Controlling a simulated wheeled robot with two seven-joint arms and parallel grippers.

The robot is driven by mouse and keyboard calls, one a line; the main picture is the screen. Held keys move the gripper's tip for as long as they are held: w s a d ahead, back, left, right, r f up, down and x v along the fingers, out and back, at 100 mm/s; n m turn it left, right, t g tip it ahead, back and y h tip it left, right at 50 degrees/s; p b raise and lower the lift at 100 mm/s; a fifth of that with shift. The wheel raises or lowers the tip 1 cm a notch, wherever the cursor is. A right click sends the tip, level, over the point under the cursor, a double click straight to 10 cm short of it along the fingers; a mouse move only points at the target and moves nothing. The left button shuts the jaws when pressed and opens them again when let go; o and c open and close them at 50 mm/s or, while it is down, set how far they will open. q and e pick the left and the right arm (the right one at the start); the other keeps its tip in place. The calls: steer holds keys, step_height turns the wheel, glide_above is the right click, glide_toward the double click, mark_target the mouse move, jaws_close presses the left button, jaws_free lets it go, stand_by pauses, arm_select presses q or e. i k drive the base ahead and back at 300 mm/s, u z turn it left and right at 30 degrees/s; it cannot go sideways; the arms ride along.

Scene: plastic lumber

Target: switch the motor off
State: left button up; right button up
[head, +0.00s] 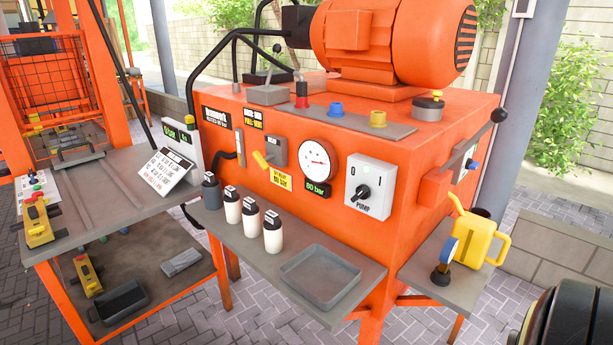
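The large orange motor (385,42) lies on top of the orange machine cabinet (420,150). On the cabinet's front is a light grey switch plate (380,182) labelled PUMP, marked 0 at left and I at right. Its black rotary knob (361,193) sits low on the plate and looks slanted; I cannot tell for sure which mark it points to. On the cabinet's right side is a grey box (457,163) with a blue button and a black-knobbed lever (490,124). Neither of my grippers is in view.
A round gauge (317,160) and a yellow lever (262,160) are left of the switch. Below, a shelf (240,235) holds several bottles and a grey tray (320,279). A yellow can (482,236) stands on the right side shelf. A dark rounded object fills the lower right corner.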

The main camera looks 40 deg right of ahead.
mark_target(363, 192)
steer(key=i, duration=1.95)
steer(key=z, duration=2.9)
